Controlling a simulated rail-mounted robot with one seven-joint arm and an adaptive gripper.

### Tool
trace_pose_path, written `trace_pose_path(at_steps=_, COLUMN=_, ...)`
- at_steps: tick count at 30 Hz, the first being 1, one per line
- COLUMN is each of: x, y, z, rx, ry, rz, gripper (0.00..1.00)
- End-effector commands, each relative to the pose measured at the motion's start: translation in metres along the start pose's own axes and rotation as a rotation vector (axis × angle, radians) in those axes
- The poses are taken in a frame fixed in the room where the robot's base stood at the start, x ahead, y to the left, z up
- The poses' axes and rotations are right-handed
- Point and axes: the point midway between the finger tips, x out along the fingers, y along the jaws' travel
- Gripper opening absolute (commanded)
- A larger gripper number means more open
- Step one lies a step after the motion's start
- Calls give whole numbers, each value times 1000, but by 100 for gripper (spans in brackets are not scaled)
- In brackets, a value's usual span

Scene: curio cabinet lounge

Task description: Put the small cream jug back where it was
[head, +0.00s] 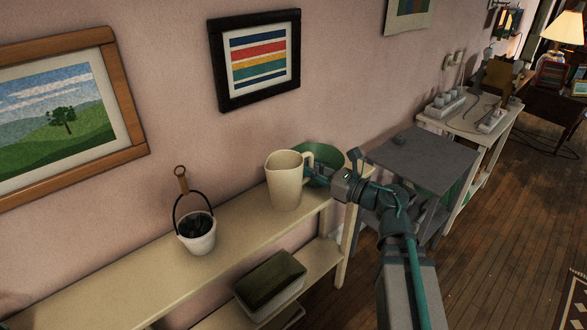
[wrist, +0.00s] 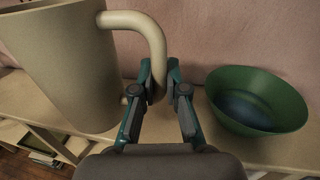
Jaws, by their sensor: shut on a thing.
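The cream jug (head: 283,182) stands upright at the right part of the top shelf, its handle toward my arm. Its base appears to be at the shelf top; I cannot tell if it bears fully on it. The jug also fills the left of the wrist view (wrist: 62,65). My gripper (wrist: 160,85) is shut on the lower part of the jug's handle, one finger on each side. In the head view my gripper (head: 313,181) is at the jug's right side, its fingertips partly hidden.
A green bowl (head: 330,158) is close to the right of the jug and my gripper; it also shows in the wrist view (wrist: 258,100). A white pot with a dark handle (head: 197,238) stands left on the cream shelf (head: 120,272). Between pot and jug, the shelf is clear.

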Motion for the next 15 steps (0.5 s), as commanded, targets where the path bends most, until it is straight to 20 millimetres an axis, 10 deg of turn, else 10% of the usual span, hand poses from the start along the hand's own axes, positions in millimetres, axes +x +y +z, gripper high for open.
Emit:
trace_pose_path(at_steps=7, x=5, y=-2, z=0, rx=4, ry=3, rz=-6, gripper=0)
trace_pose_path(at_steps=15, x=55, y=-36, z=-29, rx=3, ry=2, rz=-3, gripper=0)
